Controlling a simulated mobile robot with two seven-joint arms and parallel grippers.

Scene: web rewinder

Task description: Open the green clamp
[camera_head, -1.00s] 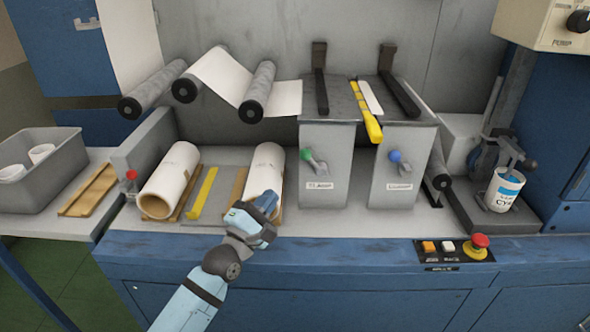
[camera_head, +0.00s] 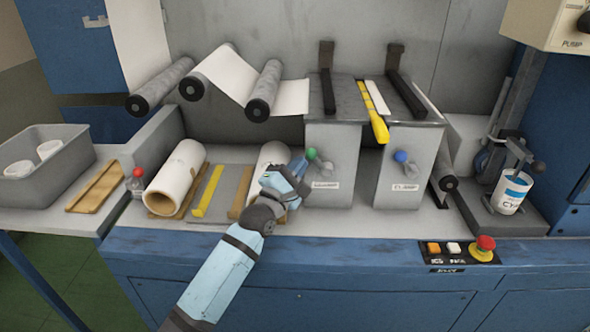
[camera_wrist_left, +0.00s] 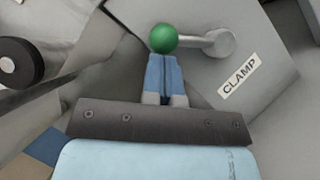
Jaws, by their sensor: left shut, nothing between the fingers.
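The green clamp is a lever with a green ball knob (camera_head: 311,154) on the front of the left grey block. A label sits below the lever. In the left wrist view the green knob (camera_wrist_left: 163,39) is at the top centre, on a metal arm running right to a round pivot. The label beside it reads CLAMP. My left gripper (camera_head: 297,167) is shut and empty, with its fingertips close to the green knob. In the left wrist view the shut fingers (camera_wrist_left: 164,75) point at the knob; I cannot tell whether they touch it. My right gripper is not in view.
A second lever with a blue knob (camera_head: 400,156) is on the right block. A white roll (camera_head: 270,158) lies just left of my gripper, another roll (camera_head: 176,177) farther left. A red emergency button (camera_head: 485,243) is at the front right.

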